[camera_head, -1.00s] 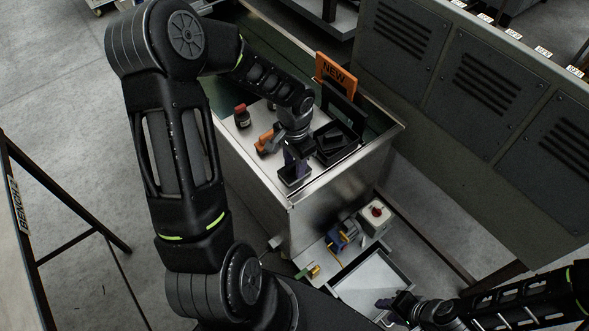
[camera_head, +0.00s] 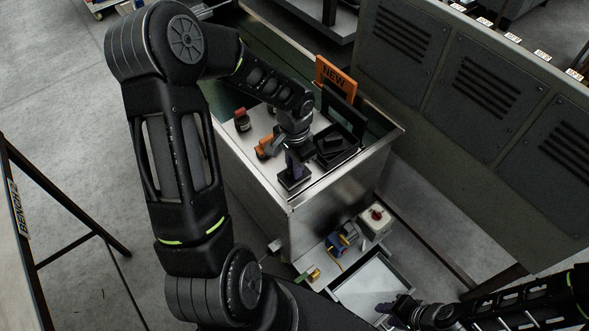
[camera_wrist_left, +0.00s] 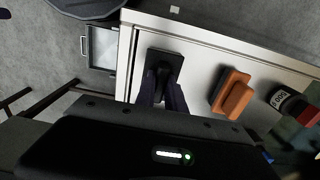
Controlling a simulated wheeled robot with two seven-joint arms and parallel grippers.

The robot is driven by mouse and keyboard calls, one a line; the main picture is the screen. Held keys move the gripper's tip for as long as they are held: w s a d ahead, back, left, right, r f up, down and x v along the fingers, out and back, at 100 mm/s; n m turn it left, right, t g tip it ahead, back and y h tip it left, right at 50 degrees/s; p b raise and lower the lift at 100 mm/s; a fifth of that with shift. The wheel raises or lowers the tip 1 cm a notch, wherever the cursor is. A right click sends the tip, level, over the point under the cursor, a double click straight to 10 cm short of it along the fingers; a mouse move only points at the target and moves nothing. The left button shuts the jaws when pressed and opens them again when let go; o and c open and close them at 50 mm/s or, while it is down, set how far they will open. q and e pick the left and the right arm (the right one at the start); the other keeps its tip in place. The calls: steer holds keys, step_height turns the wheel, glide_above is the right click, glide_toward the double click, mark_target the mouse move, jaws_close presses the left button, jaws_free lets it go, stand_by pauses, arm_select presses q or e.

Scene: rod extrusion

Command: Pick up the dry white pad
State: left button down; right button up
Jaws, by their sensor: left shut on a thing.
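My left gripper (camera_head: 291,167) is shut on the upright handle of a flat black block on the metal bench top. In the left wrist view the fingers (camera_wrist_left: 162,92) hold the handle of this black block (camera_wrist_left: 155,57) from both sides. No white face shows on the block; its underside is hidden, and I cannot tell whether it touches the top. An orange and black block (camera_wrist_left: 233,97) lies beside it, apart from the gripper. My right gripper (camera_head: 388,306) is at the lower right, by a grey tray; its fingers are too small to read.
A black open tray (camera_head: 337,158) and an orange "NEW" sign (camera_head: 335,74) stand right of the left gripper. A dark bottle with a red cap (camera_head: 242,121) stands to the left. Below are the grey tray (camera_head: 372,288) and a box with a red button (camera_head: 376,216).

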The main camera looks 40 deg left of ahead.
arm_select(q)
step_height(320, 180, up, 10)
steer(key=shift+f, duration=0.1)
stand_by(0.8)
